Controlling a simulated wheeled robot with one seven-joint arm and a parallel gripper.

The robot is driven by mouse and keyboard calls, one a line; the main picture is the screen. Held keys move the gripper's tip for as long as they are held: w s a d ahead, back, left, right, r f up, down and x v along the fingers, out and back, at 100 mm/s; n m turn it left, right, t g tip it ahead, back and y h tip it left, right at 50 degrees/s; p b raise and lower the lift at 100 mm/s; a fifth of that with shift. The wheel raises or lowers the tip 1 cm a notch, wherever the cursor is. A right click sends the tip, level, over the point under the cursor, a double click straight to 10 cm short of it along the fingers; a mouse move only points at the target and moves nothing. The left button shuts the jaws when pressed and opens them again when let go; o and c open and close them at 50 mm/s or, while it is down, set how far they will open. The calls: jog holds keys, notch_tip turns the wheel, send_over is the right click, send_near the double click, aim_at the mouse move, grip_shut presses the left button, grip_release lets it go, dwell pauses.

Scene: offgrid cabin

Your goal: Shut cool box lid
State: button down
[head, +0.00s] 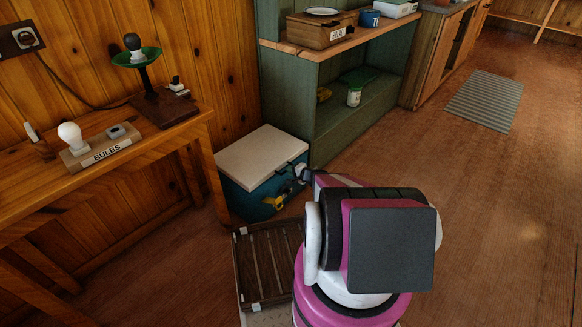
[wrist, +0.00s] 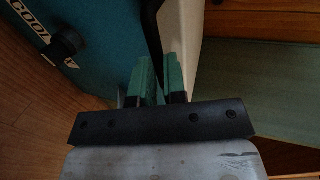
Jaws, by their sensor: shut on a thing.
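The cool box (head: 240,202) stands on the floor between the wooden table and the green shelf unit. Its body is teal and its lid (head: 258,155) is cream. The lid lies flat or nearly flat over the box; I cannot tell whether a small gap is left. My gripper (head: 299,172) is at the lid's front right edge. In the wrist view my gripper's green fingers (wrist: 160,82) are shut on a black handle (wrist: 151,28), with the teal box wall (wrist: 105,55) to the left and the cream lid (wrist: 191,50) to the right.
A slatted wooden crate (head: 268,262) is in front of the box, beside my base. The wooden table (head: 190,130) at left holds a bulb tray (head: 105,148) and a lamp stand (head: 160,105). The green shelf unit (head: 345,125) is close behind the box. The floor at right is open.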

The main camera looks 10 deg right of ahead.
jog(key=shift+s+f, duration=0.1)
jog(key=shift+f, duration=0.35)
jog(key=c, duration=1.2)
grip_release()
jog(key=shift+o, duration=0.2)
jog(key=v, duration=1)
jog(key=shift+s+d+r, duration=0.2)
jog(key=shift+s, duration=0.1)
